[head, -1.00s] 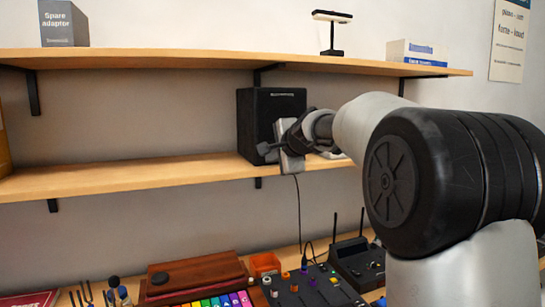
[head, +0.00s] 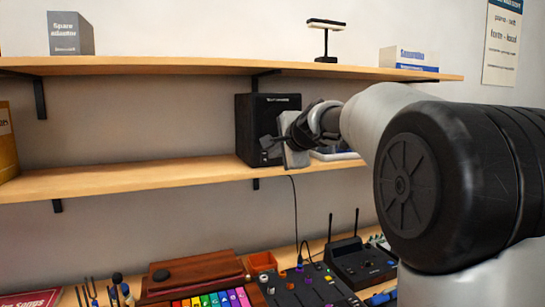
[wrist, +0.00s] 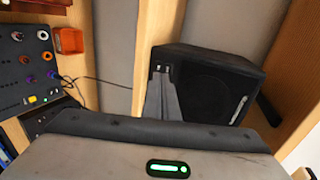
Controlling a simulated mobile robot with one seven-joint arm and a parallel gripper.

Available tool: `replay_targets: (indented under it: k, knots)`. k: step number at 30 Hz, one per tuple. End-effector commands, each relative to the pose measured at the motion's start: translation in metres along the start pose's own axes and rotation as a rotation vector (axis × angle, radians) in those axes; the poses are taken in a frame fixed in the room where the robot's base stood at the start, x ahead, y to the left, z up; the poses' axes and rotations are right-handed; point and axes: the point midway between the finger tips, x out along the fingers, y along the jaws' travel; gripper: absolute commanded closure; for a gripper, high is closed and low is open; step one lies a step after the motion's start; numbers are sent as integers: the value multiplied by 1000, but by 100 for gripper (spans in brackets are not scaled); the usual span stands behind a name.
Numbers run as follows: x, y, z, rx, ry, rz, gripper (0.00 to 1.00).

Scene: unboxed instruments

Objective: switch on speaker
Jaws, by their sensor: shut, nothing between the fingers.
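The speaker (head: 262,115) is a black box on the lower wooden shelf. It also shows in the wrist view (wrist: 205,62), lying sideways in the picture. My gripper (head: 265,146) is in front of the speaker's lower front. Its fingers are shut with nothing between them. In the wrist view the fingertips (wrist: 161,72) overlap the speaker's edge nearest the desk; I cannot tell whether they touch it. The gripper hides part of the speaker's front in both views, and I cannot make out a switch or a lit lamp on it.
The upper shelf (head: 150,65) runs above. A white object lies right of the gripper, partly hidden. A cable hangs to the desk, where a mixer (head: 312,291), an orange box (head: 261,262) and an antenna device (head: 360,263) stand.

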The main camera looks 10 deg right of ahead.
Motion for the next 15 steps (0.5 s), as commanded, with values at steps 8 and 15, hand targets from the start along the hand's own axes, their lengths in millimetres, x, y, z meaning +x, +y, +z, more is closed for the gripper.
replay_targets:
  k: [8,15]
  knots:
    - [-63,-1,-1,-1,3,-5,100]
    - [-85,-2,-1,0,3,-3,100]
